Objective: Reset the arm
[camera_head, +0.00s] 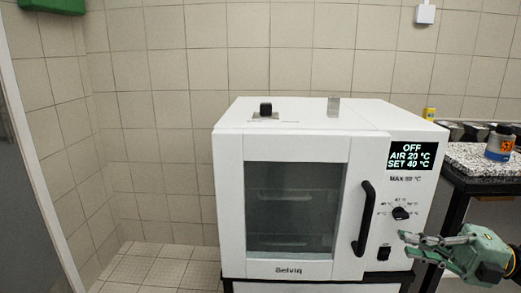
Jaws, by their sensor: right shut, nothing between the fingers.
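My right gripper (410,245) comes in from the lower right edge, green with grey fingers. It is shut and empty, in front of the lower right part of the white oven (228,190). Its fingertips appear just right of the black rocker switch (383,254) and below the black dial (401,213); I cannot tell whether they touch the panel. The oven door is closed, with a black handle (364,218) and a dark window (295,205). The display (411,154) reads OFF, AIR 20 °C, SET 40 °C. My left gripper is not in view.
A speckled bench (470,160) stands to the right, holding a bottle with an orange label (499,143) and dark containers (474,131). A small yellow item (429,114) is behind the oven. Tiled floor (160,265) is clear at the left.

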